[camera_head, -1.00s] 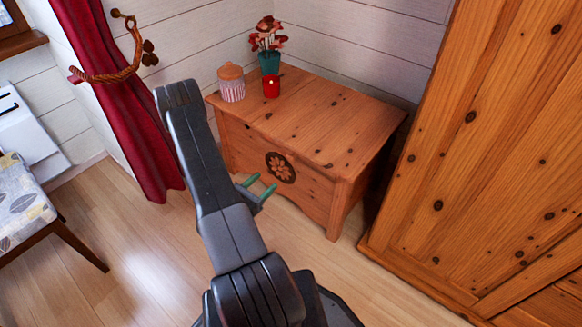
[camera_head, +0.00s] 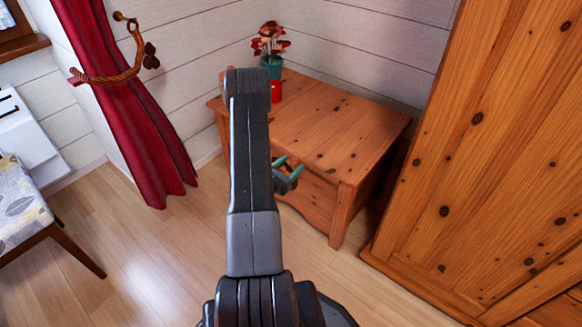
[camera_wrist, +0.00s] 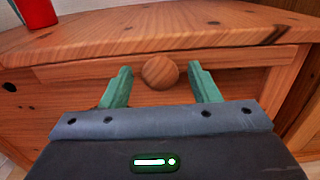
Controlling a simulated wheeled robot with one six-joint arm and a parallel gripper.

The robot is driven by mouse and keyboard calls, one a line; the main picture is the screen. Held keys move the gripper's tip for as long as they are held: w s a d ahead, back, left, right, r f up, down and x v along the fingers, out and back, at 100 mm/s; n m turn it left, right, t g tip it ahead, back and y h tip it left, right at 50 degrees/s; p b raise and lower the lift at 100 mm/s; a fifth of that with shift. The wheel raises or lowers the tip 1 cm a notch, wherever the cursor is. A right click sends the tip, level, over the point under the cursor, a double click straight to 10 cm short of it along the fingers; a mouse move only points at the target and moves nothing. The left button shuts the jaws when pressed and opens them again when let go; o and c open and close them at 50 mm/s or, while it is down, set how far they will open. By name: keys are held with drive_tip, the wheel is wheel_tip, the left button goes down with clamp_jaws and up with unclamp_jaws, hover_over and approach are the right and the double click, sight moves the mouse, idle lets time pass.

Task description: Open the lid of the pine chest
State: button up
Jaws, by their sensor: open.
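The pine chest (camera_head: 318,208) stands in the corner with its flat lid (camera_head: 335,125) down. In the wrist view a round wooden knob (camera_wrist: 160,72) sticks out of the chest front (camera_wrist: 235,85), just under the lid's overhanging front edge (camera_wrist: 215,38). I cannot tell whether the knob belongs to the lid or the front panel. My gripper (camera_head: 289,166) is at the chest's front, near the lid's edge. Its green fingers are open on either side of the knob, with a gap on both sides. My arm hides the chest's left front in the head view.
On the lid's back left stand a teal pot with red flowers (camera_head: 271,66) and a red cup (camera_head: 277,92). A jar beside them is mostly behind my arm. A tall pine wardrobe (camera_head: 480,160) is at right, a red curtain (camera_head: 130,120) at left. Floor between is clear.

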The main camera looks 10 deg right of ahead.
drive_tip(key=shift+w+d, duration=0.25)
drive_tip(key=shift+d, duration=0.05)
drive_tip(key=shift+c, duration=0.3)
